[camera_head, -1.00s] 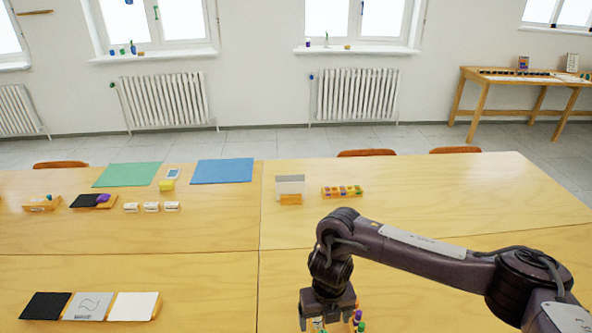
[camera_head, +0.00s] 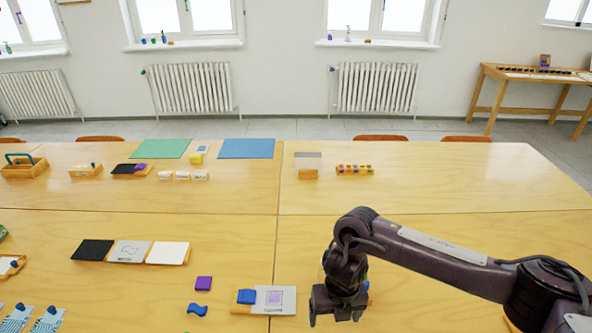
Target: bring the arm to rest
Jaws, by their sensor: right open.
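My right arm comes in from the lower right in the head view and reaches over the near right table. Its gripper (camera_head: 336,303) points down above the tabletop, open, with nothing seen between its fingers. Small coloured items, one of them blue, are mostly hidden behind the gripper and wrist. A white card on a wooden base (camera_head: 275,300) with a blue block (camera_head: 247,296) lies just left of the gripper, apart from it. My left gripper is not in view.
A purple square (camera_head: 204,283) and a blue wavy piece (camera_head: 197,309) lie left of the card. A row of black, grey and white panels (camera_head: 169,253) is farther left. A wooden holder with coloured pieces (camera_head: 355,169) stands at the back.

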